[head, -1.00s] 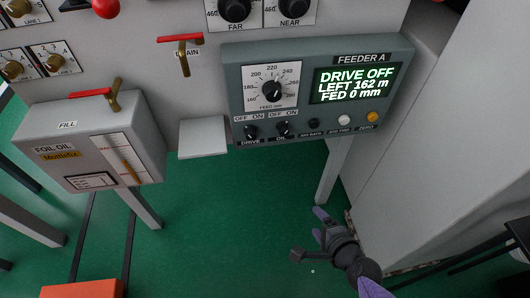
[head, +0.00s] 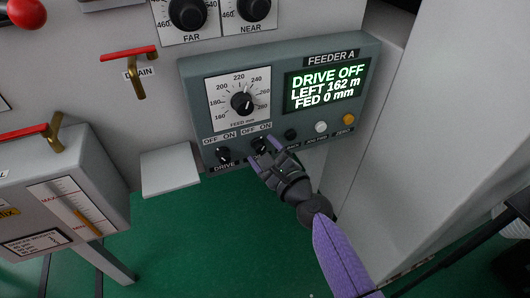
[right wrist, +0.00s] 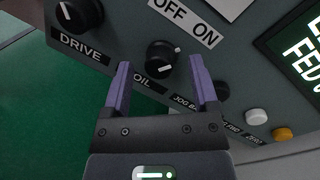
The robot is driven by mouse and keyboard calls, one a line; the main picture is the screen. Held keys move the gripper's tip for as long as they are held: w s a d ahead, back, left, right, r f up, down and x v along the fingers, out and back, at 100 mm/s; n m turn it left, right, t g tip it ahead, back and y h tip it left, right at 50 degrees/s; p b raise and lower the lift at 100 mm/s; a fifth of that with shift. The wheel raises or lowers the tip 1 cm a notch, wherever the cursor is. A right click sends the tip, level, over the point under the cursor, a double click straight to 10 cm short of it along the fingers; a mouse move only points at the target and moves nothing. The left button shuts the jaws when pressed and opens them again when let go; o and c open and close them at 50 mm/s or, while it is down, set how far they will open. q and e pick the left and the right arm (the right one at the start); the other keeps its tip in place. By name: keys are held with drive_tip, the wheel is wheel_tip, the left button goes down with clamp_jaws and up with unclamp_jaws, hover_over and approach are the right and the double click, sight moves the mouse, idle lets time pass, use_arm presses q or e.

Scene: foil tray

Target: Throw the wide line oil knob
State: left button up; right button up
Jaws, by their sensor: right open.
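The OIL knob (head: 258,143) is a small black knob on the grey FEEDER A panel (head: 190,78), under an OFF ON label. In the right wrist view, the OIL knob (right wrist: 161,57) shows a white mark on its face. My right gripper (head: 265,152) is open, its two purple fingers pointing at the panel in front of that knob. In the right wrist view, the gripper (right wrist: 159,62) has the knob between its fingertips in the picture, with gaps on both sides. I cannot tell how far the tips are from the panel. My left gripper is not in view.
The DRIVE knob (head: 223,154) is just left of the OIL knob. Black, white (head: 321,127) and yellow (head: 349,119) buttons are to the right. The FEED dial (head: 242,103) and the lit screen reading DRIVE OFF (head: 326,88) are above. A grey oil box (head: 90,180) stands at left.

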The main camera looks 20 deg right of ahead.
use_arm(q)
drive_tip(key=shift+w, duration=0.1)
use_arm(e)
drive_tip(key=shift+c, duration=0.3)
clamp_jaws()
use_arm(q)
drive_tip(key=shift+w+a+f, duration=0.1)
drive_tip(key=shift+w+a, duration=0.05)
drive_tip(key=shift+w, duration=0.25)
